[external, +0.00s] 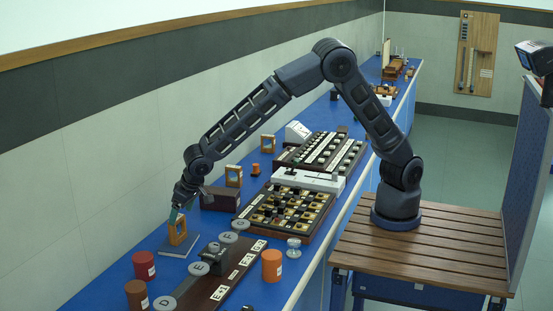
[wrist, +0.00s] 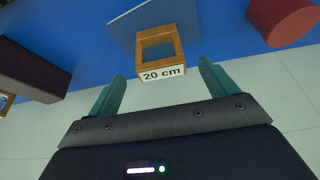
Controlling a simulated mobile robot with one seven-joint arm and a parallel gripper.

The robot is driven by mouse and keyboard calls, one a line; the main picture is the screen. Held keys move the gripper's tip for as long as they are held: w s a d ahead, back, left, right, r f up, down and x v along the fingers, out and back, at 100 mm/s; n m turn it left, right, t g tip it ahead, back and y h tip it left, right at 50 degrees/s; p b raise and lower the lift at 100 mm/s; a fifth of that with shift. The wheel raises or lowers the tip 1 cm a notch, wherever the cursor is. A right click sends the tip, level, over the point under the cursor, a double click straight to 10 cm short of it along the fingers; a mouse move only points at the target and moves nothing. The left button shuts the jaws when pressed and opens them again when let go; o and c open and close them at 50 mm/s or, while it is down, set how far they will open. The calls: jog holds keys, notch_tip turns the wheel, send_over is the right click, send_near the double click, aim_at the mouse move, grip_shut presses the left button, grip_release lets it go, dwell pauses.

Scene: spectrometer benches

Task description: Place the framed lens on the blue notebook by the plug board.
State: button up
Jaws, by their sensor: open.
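The framed lens (external: 178,231), an orange-brown wooden frame, stands upright on the blue notebook (external: 168,252). In the wrist view the frame (wrist: 158,31) carries a "20 cm" label and sits over the edge of the notebook (wrist: 124,27). My gripper (external: 178,208) is at the top of the frame. In the wrist view its teal fingers (wrist: 161,72) are spread on either side of the label, and gaps show between them and the frame. It is open and holds nothing. The notebook lies flat on the blue bench.
A red jar (external: 143,264) stands left of the notebook. A dark box (external: 221,199) stands behind it. A board with lettered discs (external: 205,280) lies in front, and a board with gold and black squares (external: 285,212) to the right. Another wooden frame (external: 234,176) stands farther back.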

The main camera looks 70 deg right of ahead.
jog(key=s+d+r, duration=0.4)
jog(key=d+r, duration=0.3)
jog(key=d, duration=0.3)
jog(key=s+d+r, duration=0.4)
jog(key=d+r, duration=0.3)
jog(key=d, duration=0.4)
jog(key=s+d+r, duration=0.4)
jog(key=d+r, duration=0.4)
jog(key=d, duration=0.2)
jog(key=s+d, duration=0.8)
jog(key=s, duration=0.5)
jog(key=s+d+r, duration=0.1)
jog(key=s+d, duration=0.8)
jog(key=s, duration=0.5)
jog(key=shift+s, duration=0.2)
